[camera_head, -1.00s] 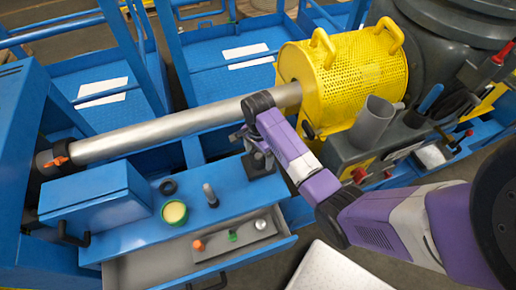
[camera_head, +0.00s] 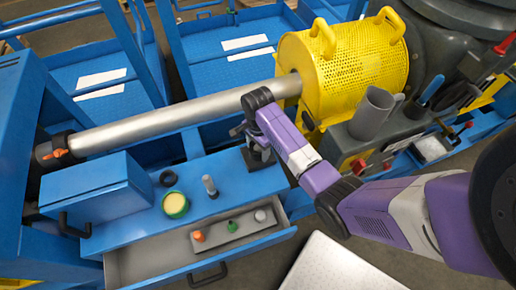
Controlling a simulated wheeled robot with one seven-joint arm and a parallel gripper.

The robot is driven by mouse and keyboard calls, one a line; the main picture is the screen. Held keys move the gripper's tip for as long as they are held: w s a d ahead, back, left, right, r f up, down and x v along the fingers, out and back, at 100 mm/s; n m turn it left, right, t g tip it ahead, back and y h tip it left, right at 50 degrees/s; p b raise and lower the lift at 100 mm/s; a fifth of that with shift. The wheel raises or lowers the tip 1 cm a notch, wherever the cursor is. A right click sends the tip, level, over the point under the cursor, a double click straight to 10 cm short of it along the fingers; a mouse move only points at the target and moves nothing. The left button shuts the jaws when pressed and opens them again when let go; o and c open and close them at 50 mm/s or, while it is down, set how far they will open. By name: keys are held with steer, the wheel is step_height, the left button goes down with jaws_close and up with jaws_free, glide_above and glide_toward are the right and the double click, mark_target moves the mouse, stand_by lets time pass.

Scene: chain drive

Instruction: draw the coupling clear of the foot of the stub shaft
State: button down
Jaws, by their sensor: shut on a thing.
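My gripper (camera_head: 246,135) is low over the right end of the blue bench, beside a dark block (camera_head: 260,163). It is small and partly covered by my wrist. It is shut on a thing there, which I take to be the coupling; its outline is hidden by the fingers. The stub shaft and its foot cannot be made out clearly at the dark block, so I cannot tell whether the coupling is around the shaft or apart from it.
A long grey shaft (camera_head: 180,114) runs behind my gripper into a yellow perforated guard (camera_head: 350,70). On the bench (camera_head: 140,225) stand a black ring (camera_head: 168,178), an upright grey pin (camera_head: 209,186) and a green-rimmed pot (camera_head: 175,204). An open drawer (camera_head: 150,268) juts out in front.

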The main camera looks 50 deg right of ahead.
steer(key=shift+r+p, duration=3)
steer(key=shift+p, duration=0.05)
steer(key=shift+r+p, duration=0.75)
steer(key=shift+r, duration=1.85)
steer(key=shift+w, duration=0.1)
